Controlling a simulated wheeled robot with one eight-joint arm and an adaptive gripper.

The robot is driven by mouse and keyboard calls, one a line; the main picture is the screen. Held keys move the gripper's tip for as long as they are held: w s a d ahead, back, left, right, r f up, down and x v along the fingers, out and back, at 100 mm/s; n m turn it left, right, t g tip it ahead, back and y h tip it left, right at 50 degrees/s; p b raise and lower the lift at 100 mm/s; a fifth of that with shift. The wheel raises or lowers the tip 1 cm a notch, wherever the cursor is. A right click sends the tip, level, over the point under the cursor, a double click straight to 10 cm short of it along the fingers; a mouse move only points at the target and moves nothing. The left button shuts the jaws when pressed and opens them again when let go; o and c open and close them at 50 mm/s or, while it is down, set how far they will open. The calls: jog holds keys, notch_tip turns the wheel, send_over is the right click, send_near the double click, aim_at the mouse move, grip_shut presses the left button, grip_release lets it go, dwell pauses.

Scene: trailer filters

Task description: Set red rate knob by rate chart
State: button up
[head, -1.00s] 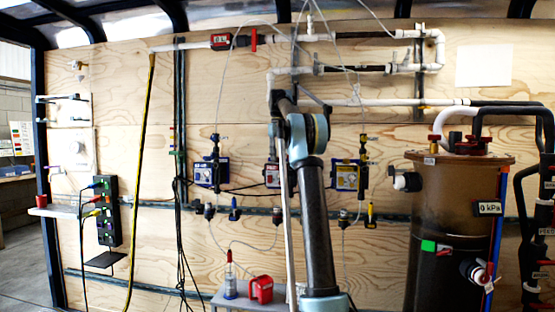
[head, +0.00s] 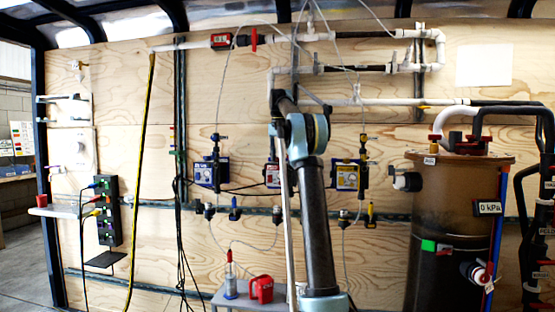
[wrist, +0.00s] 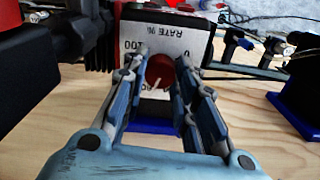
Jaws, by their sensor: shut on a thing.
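In the wrist view, my gripper (wrist: 161,75) is closed around the red rate knob (wrist: 159,71), one finger on each side. A pale pointer line on the knob points down and slightly left in the picture. The knob sits on a pump with a white face (wrist: 175,38) that reads "RATE %" with "100" and "0", upside down here. In the head view, my arm hides my gripper and the knob; part of a pump (head: 272,175) shows just left of the arm. I cannot make out a legible rate chart.
Other pumps hang on the plywood wall at left (head: 211,173) and right (head: 348,176) of my arm. A brown tank (head: 455,240) stands at the right. A red jug (head: 261,289) sits on a low grey stand. A blank-looking white sheet (head: 483,65) is at upper right.

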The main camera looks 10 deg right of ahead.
jog(key=m, duration=0.5)
jog(key=shift+m, duration=0.3)
jog(key=m, duration=0.5)
jog(key=shift+a+m, duration=0.15)
jog(key=shift+m, duration=0.25)
jog(key=shift+c, duration=0.2)
jog(key=o, duration=1.1)
jog(key=shift+w, duration=0.1)
jog(key=shift+r, duration=3.7)
